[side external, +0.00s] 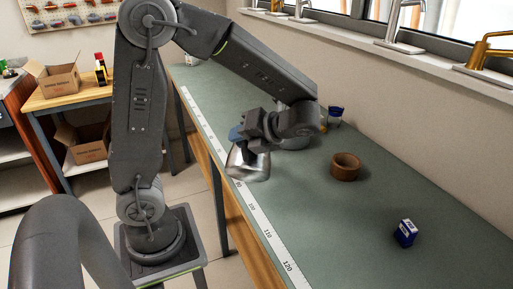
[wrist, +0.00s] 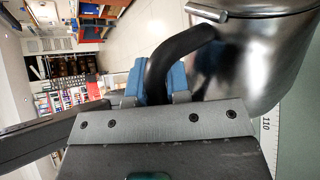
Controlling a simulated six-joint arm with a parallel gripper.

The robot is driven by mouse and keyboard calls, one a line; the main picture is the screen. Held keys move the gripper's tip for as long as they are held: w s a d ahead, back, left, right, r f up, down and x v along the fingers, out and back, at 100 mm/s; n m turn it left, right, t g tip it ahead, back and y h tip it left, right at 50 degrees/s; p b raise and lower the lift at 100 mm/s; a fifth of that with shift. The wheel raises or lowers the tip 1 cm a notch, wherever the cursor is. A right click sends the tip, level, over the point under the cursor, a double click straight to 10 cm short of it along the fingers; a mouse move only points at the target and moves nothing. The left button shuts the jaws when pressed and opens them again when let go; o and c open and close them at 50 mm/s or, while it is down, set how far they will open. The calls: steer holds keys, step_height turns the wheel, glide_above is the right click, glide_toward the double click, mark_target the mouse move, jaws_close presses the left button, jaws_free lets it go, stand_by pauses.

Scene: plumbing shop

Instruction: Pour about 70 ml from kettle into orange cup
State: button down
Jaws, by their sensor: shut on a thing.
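The kettle (side external: 250,164) is shiny metal and hangs from my gripper (side external: 243,136) near the bench's left edge. In the wrist view the kettle (wrist: 270,62) fills the upper right, with its lid at the top. My gripper (wrist: 158,80) has blue fingers shut on the kettle's black handle. The kettle's spout and the level inside it cannot be seen. I cannot make out the orange cup for certain; a small orange-yellow patch (side external: 323,125) shows beside my wrist, mostly hidden.
A brown tape roll (side external: 345,174) lies on the green bench (side external: 335,230). A blue and white box (side external: 405,233) stands nearer the front right. A measuring strip (side external: 252,208) runs along the left edge.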

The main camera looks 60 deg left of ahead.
mark_target(240, 158)
steer(key=shift+w+a+r, duration=0.1)
steer(key=shift+a+r, duration=0.05)
steer(key=shift+w+a+r+m+h, duration=0.4)
steer(key=shift+a+r+m, duration=0.1)
steer(key=shift+a+r, duration=0.1)
steer(key=shift+w+a+r+m+g+h, duration=0.2)
steer(key=shift+w+a+r+h, duration=0.15)
steer(key=shift+a, duration=0.2)
steer(key=shift+w+a+r+m+g+h, duration=0.15)
steer(key=shift+w+a+r+m+g, duration=0.05)
steer(key=shift+w+a, duration=0.25)
stand_by(2.1)
steer(key=shift+n+t+y, duration=0.4)
steer(key=shift+n+y, duration=0.3)
steer(key=s+d+f, duration=0.2)
steer(key=d, duration=0.1)
steer(key=shift+f, duration=0.1)
steer(key=shift+s+d+f+n+y, duration=0.35)
steer(key=shift+d+f+n+y, duration=0.1)
steer(key=shift+f, duration=0.2)
steer(key=shift+s+d+f+n+t+y, duration=0.2)
steer(key=shift+d+f+n+y, duration=0.1)
steer(key=shift+f, duration=0.25)
steer(key=shift+s+d+f+n+t+y, duration=0.1)
steer(key=shift+s+d+f+n+y, duration=0.15)
steer(key=shift+f, duration=0.25)
steer(key=shift+d, duration=0.1)
